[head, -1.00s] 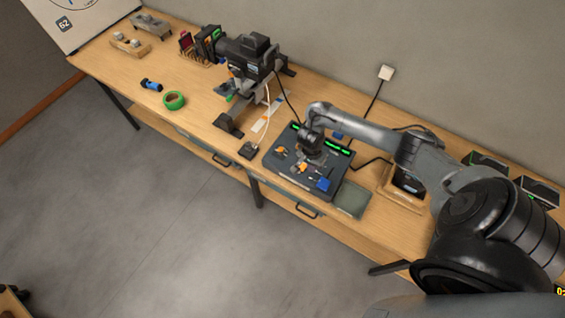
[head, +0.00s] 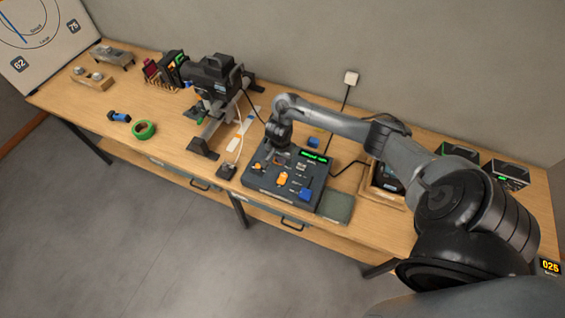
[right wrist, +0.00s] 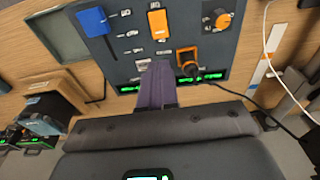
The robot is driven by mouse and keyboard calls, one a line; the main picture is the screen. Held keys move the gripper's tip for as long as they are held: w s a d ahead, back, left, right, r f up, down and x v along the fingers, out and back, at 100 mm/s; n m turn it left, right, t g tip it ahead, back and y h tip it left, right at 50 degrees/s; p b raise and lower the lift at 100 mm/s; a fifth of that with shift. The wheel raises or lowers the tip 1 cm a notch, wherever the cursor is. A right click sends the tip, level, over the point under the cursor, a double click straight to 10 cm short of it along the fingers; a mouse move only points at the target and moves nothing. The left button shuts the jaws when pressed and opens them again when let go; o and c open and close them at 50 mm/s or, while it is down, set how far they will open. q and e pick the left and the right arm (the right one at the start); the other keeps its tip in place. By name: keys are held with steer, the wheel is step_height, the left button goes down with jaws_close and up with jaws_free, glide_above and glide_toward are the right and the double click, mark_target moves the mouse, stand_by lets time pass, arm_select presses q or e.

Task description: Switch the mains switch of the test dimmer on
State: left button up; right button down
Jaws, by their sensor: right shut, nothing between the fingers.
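The dark control panel (head: 255,181), which I take for the test dimmer, lies on the bench with green displays along its back edge. It carries an orange slider (head: 283,179), a blue slider (head: 304,194) and an orange rotary knob (head: 258,167). The right wrist view shows the blue slider (right wrist: 92,21), the orange slider (right wrist: 157,22), the rotary knob (right wrist: 217,18) and an orange-and-black control (right wrist: 187,68) near the displays. I cannot tell surely which is the mains switch. My right gripper (right wrist: 158,66) is shut and empty over the panel's back part, beside the orange-and-black control. Contact is unclear.
A stand with a black device (head: 217,75) and a white cable is left of the panel. A grey-green mat (head: 337,207) lies to its right, a wooden holder (head: 380,190) behind that. Green tape (head: 144,130) lies further left. The bench front left of the panel is mostly clear.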

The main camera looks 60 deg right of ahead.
steer(key=b, duration=0.3)
glide_toward(284, 175)
steer(key=f, duration=0.6)
steer(key=shift+d+b, duration=0.3)
steer(key=shift+b, duration=0.1)
steer(key=shift+w+f, duration=0.1)
steer(key=shift+f, duration=0.2)
steer(key=shift+d+f, duration=0.1)
